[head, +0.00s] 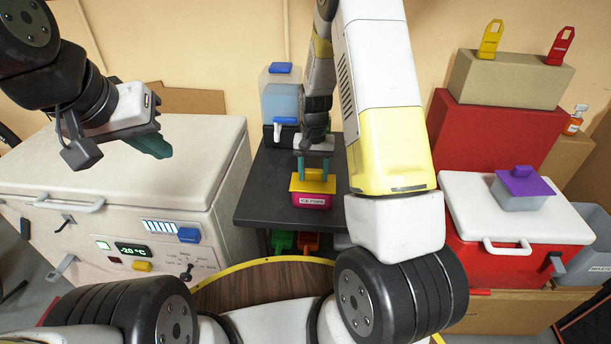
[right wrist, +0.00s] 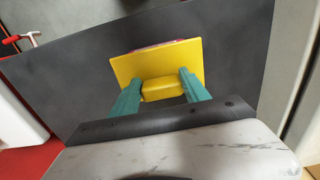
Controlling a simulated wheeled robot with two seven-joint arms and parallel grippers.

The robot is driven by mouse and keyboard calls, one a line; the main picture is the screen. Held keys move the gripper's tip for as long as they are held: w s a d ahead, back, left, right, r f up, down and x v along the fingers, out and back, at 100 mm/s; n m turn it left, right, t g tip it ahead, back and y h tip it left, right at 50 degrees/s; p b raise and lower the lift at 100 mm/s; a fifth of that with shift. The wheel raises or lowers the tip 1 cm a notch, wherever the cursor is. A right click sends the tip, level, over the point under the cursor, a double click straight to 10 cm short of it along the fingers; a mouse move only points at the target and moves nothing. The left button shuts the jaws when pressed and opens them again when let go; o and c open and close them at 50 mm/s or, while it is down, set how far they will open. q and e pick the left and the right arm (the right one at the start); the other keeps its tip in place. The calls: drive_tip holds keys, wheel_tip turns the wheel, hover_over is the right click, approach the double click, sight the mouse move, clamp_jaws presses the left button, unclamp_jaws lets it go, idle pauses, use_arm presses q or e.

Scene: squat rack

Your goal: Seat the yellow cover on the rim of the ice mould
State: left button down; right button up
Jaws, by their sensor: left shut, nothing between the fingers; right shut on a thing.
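The yellow cover (head: 313,184) is over the pink ice mould (head: 310,201), which stands on the dark table. In the head view the cover looks level, close on top of the mould; I cannot tell whether it sits fully on the rim. My right gripper (head: 313,167) is shut on the cover's raised block from above. In the right wrist view the green fingertips (right wrist: 157,86) are on both sides of the block of the cover (right wrist: 187,60), and a sliver of the mould (right wrist: 150,46) shows behind it. My left gripper (head: 150,147) is shut and empty above the white chest freezer.
The dark table (head: 262,205) also holds a blue-lidded water dispenser (head: 281,100) at the back. The white freezer (head: 120,175) stands left. A red cooler (head: 495,235) with a purple-lidded box (head: 522,188) stands right. Coloured bins sit under the table.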

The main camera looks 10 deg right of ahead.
drive_tip(key=shift+f, duration=0.4)
drive_tip(key=o, duration=1.4)
drive_tip(key=shift+o, duration=0.2)
drive_tip(key=shift+r, duration=3.9)
drive_tip(key=s+r+t+y, duration=0.15)
drive_tip(key=s+r, duration=0.25)
drive_tip(key=r, duration=0.6)
drive_tip(key=s+a+r+n+t, duration=0.1)
drive_tip(key=s+r+n+t, duration=0.1)
drive_tip(key=s+r, duration=0.4)
drive_tip(key=s+a+r+n+t, duration=0.1)
drive_tip(key=s+r, duration=0.6)
drive_tip(key=s, duration=0.7)
drive_tip(key=shift+s+a+r+n+t+y, duration=0.15)
drive_tip(key=shift+s+r+n+t+y, duration=0.2)
drive_tip(key=shift+t, duration=0.5)
